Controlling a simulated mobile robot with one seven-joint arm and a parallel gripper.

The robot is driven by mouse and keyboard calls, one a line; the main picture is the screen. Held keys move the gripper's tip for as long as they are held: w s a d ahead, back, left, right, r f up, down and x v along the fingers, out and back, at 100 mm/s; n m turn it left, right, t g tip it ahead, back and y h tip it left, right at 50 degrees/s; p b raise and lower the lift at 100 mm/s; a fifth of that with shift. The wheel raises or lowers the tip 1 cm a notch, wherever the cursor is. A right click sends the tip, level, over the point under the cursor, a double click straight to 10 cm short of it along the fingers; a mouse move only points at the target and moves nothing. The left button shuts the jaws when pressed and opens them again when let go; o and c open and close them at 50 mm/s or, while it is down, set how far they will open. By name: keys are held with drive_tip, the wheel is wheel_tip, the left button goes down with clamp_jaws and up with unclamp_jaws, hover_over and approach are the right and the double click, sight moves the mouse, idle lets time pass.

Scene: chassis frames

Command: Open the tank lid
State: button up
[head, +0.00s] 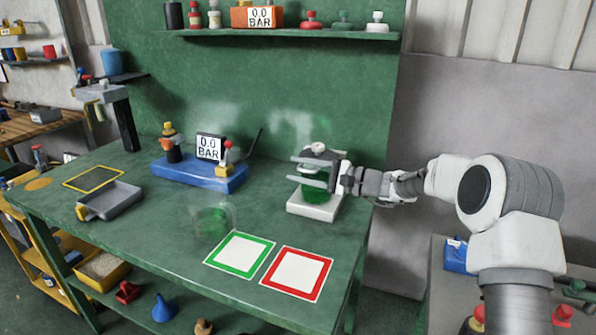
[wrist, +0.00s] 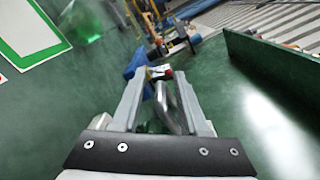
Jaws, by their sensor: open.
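A green see-through vessel, which looks like the tank (head: 314,193), stands on a white base (head: 315,209) at the right end of the green bench. A pale round piece with a little red, perhaps part of the lid (head: 318,148), shows at its top. My gripper (head: 293,169) reaches in from the right, its two fingers spread one above the other across the tank's upper part. In the wrist view my gripper (wrist: 162,76) is open, with a grey metallic piece (wrist: 178,108) between the fingers. My fingers hide part of the tank; I cannot tell whether they touch it.
A clear greenish cylinder (head: 213,221), a green-framed square (head: 240,254) and a red-framed square (head: 297,273) are in front. A grey tray (head: 112,201) is left. A shelf (head: 290,33) hangs above.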

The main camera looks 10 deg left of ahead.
drive_tip(key=shift+a, duration=0.3)
drive_tip(key=c, duration=0.6)
drive_tip(key=shift+f, duration=0.1)
clamp_jaws()
